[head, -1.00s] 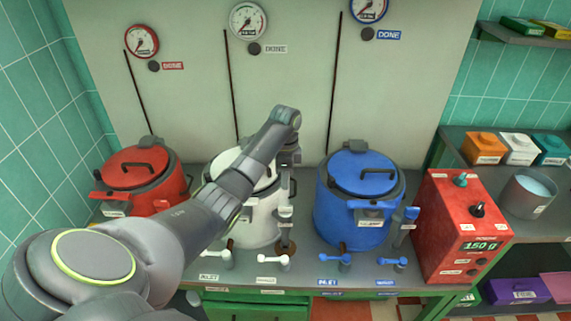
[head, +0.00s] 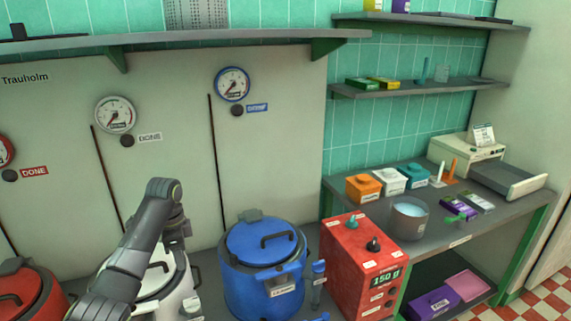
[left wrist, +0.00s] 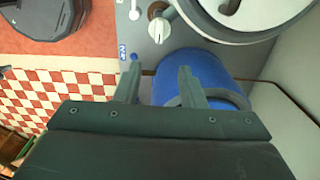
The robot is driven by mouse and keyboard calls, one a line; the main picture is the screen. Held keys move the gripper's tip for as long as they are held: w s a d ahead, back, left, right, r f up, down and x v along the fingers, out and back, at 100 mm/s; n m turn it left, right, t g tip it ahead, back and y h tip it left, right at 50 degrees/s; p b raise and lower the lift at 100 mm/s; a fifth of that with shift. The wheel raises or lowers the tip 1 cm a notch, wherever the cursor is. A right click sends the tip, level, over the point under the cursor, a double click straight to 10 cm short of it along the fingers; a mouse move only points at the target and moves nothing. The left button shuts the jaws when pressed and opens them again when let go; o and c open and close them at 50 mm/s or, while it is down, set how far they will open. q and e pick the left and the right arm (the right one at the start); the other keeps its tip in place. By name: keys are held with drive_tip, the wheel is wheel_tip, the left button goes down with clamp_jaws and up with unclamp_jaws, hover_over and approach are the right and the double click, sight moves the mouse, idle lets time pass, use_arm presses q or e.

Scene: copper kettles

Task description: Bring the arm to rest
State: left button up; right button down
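My left arm comes in from the bottom left of the head view and bends down in front of the white kettle (head: 150,283). My left gripper (head: 183,245) is small and partly merged with the arm there. In the left wrist view, its two fingers (left wrist: 158,78) stand apart with no object clearly held between them. A blue rounded thing (left wrist: 215,72) shows beyond the fingers; I cannot tell how far away it is. My right gripper is in neither view.
The blue kettle (head: 263,255) and a red box with a 150 g display (head: 360,268) stand right of the arm. The red kettle (head: 28,292) is at the left edge. A side counter (head: 455,238) holds a grey pot (head: 408,220) and small boxes. A shelf (head: 200,36) runs above.

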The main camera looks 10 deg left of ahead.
use_arm(q)
drive_tip(key=s+d+f+n+t, duration=0.1)
drive_tip(key=s+d+f+n, duration=0.1)
drive_tip(key=s+f, duration=0.6)
drive_tip(key=s+d+f+n, duration=0.2)
drive_tip(key=s+d+f, duration=0.1)
drive_tip(key=s+f, duration=0.45)
drive_tip(key=s+d+r+n+t+y, duration=0.15)
drive_tip(key=s+n, duration=0.25)
drive_tip(key=s, duration=0.7)
drive_tip(key=s+d+r+n+t, duration=0.15)
drive_tip(key=s+n, duration=0.25)
drive_tip(key=s, duration=0.8)
wheel_tip(320, 180, down, 24)
drive_tip(key=a+f+g, duration=0.1)
drive_tip(key=a+g, duration=0.1)
drive_tip(key=s+d+f+b, duration=0.1)
drive_tip(key=s+f, duration=1.4)
drive_tip(key=f, duration=0.1)
drive_tip(key=shift+d+f+g+b, duration=0.15)
drive_tip(key=shift+d+g+b, duration=0.15)
drive_tip(key=shift+g, duration=0.1)
drive_tip(key=shift+s+h, duration=0.1)
drive_tip(key=shift+h, duration=0.15)
